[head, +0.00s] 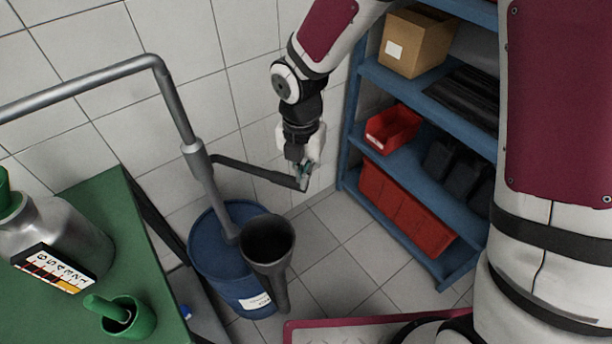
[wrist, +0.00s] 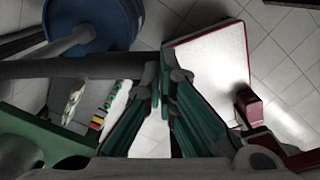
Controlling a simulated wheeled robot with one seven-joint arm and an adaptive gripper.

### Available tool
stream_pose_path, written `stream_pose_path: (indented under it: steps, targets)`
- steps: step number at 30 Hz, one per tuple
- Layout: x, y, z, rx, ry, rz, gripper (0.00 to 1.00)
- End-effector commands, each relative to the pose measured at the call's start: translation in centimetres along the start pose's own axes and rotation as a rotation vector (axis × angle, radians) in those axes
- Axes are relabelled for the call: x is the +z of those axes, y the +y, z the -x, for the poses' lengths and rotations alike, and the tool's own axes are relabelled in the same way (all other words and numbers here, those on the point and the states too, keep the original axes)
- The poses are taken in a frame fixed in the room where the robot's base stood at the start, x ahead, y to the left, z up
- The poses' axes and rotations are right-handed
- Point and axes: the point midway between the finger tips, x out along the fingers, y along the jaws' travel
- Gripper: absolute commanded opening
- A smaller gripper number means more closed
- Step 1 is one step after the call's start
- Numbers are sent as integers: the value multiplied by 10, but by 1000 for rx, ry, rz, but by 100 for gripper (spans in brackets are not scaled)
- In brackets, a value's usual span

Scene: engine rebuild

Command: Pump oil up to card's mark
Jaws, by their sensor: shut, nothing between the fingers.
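A blue oil drum (head: 210,262) stands on the floor, with a grey pump pipe (head: 178,103) rising from it and bending left. The pump's dark lever (head: 250,170) reaches right from the pipe to my gripper (head: 305,180). In the wrist view, my gripper (wrist: 164,85) is shut, its green-padded fingers close to the lever's end (wrist: 130,66); I cannot tell whether they touch. A lettered card (head: 55,268) with coloured bands stands against a metal can (head: 68,228) on the green bench. The oil level is not visible.
A dark funnel-shaped vessel (head: 268,245) stands in front of the drum. A green cup (head: 128,318) is on the green bench (head: 108,205). A blue shelf (head: 412,165) with red bins (head: 400,210) stands at right. Tiled floor is clear between drum and shelf.

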Motion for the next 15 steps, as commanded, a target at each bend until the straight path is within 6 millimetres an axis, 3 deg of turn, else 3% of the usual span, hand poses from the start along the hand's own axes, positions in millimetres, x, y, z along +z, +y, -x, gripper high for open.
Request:
stream_pose_path:
  steps: [9,15]
  targets:
    - [2,-17,55,2,-4,-3,0]
    - [2,-23,77,1,-2,-1,0]
